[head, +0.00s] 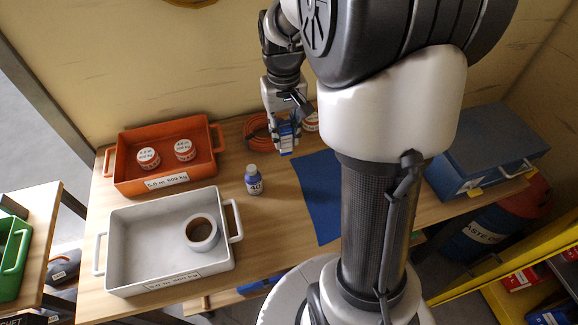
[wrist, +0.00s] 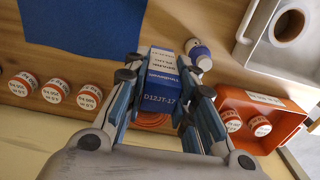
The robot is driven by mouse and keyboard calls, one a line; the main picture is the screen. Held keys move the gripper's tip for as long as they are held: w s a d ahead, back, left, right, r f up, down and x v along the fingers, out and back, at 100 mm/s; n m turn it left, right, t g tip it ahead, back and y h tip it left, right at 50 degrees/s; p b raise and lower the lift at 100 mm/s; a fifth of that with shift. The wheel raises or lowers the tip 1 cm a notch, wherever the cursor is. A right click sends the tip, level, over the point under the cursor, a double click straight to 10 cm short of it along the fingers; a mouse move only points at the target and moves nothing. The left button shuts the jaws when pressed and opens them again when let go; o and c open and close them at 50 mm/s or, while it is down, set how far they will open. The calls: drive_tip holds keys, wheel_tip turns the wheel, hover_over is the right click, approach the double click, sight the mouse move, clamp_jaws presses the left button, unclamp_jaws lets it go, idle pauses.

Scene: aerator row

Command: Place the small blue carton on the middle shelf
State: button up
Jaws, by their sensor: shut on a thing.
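The small blue carton (wrist: 161,82) is between the fingers of my gripper (wrist: 158,72), printed with white lettering and a white top face. My gripper is shut on it. In the head view my gripper (head: 287,146) holds the carton (head: 286,136) over the back of the wooden bench, by the orange coil. Most of the carton is hidden by the fingers there. A yellow rack (head: 470,280) with shelf levels shows at the lower right of the head view. I cannot tell which level is the middle shelf.
The bench (head: 270,215) carries an orange tray (head: 117,160), a grey tray (head: 115,240) holding a tape roll (head: 189,233), a blue-white bottle (head: 253,182), a blue mat (head: 315,190) and a blue case (head: 490,150). Several orange-and-white tubs (wrist: 57,91) stand near the wall.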

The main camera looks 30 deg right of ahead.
wheel_tip(320, 180, down, 17)
drive_tip(key=b, duration=0.4)
drive_tip(key=shift+s+a+r+b, duration=0.1)
drive_tip(key=shift+s+b, duration=0.05)
drive_tip(key=shift+b, duration=0.25)
clamp_jaws()
drive_tip(key=shift+f, duration=0.2)
drive_tip(key=o, duration=1.1)
unclamp_jaws()
drive_tip(key=shift+c, duration=0.2)
